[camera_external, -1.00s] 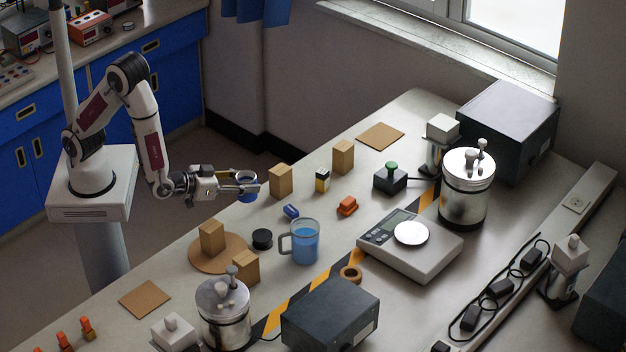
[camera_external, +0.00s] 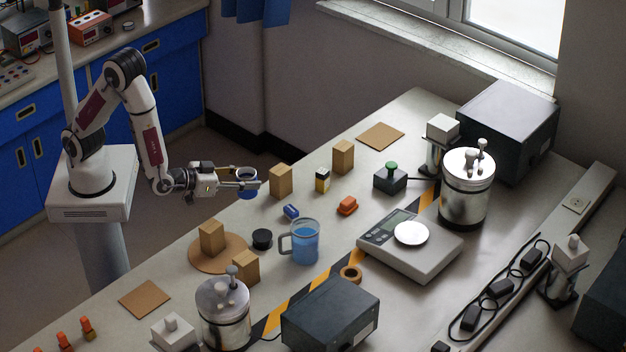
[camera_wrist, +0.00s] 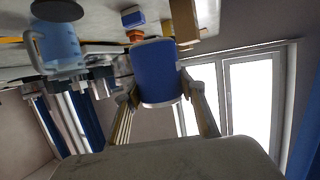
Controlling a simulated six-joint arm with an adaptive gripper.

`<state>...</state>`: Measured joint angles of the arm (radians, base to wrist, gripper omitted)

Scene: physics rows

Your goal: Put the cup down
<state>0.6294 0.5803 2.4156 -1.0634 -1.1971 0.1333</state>
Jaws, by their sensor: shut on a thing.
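My gripper (camera_external: 250,184) is shut on a small blue cup (camera_external: 246,191) with a pale rim, held at the table's near left edge. In the wrist view the blue cup (camera_wrist: 157,75) sits between the two fingers of my gripper (camera_wrist: 163,92). The external view shows the cup partly covered by the fingers, and I cannot tell its exact height against the table (camera_external: 335,190). A larger clear mug with blue liquid (camera_external: 306,246) stands apart on the table; it also shows in the wrist view (camera_wrist: 58,45).
A wooden block (camera_external: 281,181) stands just right of the cup. A scale (camera_external: 440,255) stands to the right.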

